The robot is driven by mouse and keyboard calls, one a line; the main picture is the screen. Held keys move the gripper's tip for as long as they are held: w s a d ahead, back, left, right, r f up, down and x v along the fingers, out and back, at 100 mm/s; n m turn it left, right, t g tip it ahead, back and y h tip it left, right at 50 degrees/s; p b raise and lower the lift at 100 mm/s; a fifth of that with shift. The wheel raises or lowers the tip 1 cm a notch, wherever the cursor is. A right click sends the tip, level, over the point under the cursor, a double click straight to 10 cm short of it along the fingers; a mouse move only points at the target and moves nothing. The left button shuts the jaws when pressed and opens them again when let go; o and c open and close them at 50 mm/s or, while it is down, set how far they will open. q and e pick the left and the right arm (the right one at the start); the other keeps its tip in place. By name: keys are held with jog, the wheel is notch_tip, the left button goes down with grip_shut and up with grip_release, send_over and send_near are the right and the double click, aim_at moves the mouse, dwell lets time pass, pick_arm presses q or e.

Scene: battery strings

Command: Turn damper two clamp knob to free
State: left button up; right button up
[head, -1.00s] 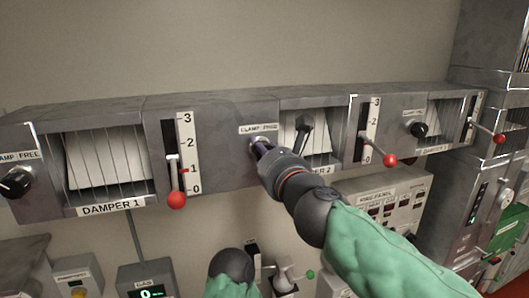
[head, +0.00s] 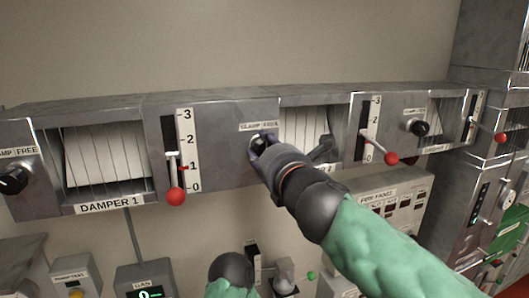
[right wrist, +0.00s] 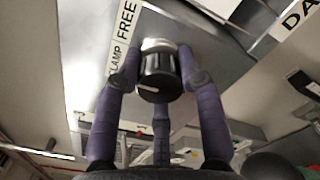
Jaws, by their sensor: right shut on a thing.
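The damper two clamp knob (right wrist: 158,75) is a round black knob with a white mark on its face, below a CLAMP | FREE label (head: 259,127) on the grey damper unit. My right gripper (head: 262,147) is shut on this knob. In the right wrist view its purple fingers (right wrist: 158,78) stand on both sides of the knob, with a third finger beyond it. The white mark points towards the label side; I cannot tell whether it sits at CLAMP or FREE. In the head view the gripper hides much of the knob.
Damper 1's knob (head: 13,180) and red-tipped lever (head: 175,196) are at the left. Damper 2's lever (head: 390,158) is right of its window. A third damper knob (head: 418,128) is farther right.

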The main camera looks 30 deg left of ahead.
jog(key=m, duration=0.3)
jog(key=r+m+b, duration=0.1)
jog(key=shift+d+m, duration=0.25)
jog(key=shift+m, duration=0.05)
jog(key=m+b, duration=0.1)
jog(key=m, duration=0.3)
jog(key=shift+f+m, duration=0.1)
jog(key=shift+m, duration=0.2)
jog(key=o, duration=1.1)
jog(key=shift+w, duration=0.15)
jog(key=shift+o, duration=0.2)
jog(key=shift+f, duration=0.25)
